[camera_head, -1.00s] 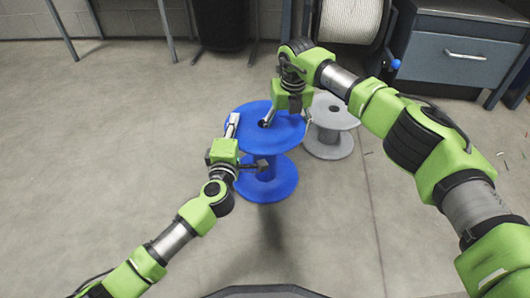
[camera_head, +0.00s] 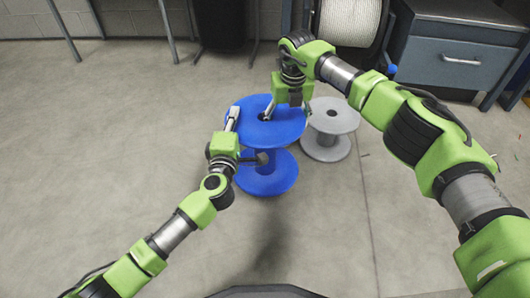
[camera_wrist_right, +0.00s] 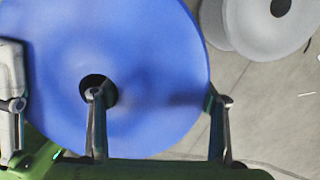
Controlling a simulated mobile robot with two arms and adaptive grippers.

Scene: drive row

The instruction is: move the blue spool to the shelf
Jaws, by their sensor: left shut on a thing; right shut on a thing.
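The blue spool (camera_head: 267,180) is upright near the middle of the head view. A dark shadow on the floor in front of it, apart from its lower flange, suggests it is held off the floor. My left gripper (camera_head: 248,136) is shut on the upper flange's left side, one finger above and one below. My right gripper (camera_head: 287,113) is shut on the same flange, one finger at the centre hole and one at the right rim. In the right wrist view the blue flange (camera_wrist_right: 145,60) fills much of the picture. I cannot make out a shelf.
A grey spool (camera_head: 327,147) stands on the floor just right of the blue one. Behind are a white rope reel (camera_head: 348,20), a blue-grey drawer cabinet (camera_head: 455,62) and a black bin (camera_head: 222,22). Floor at left and front is clear.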

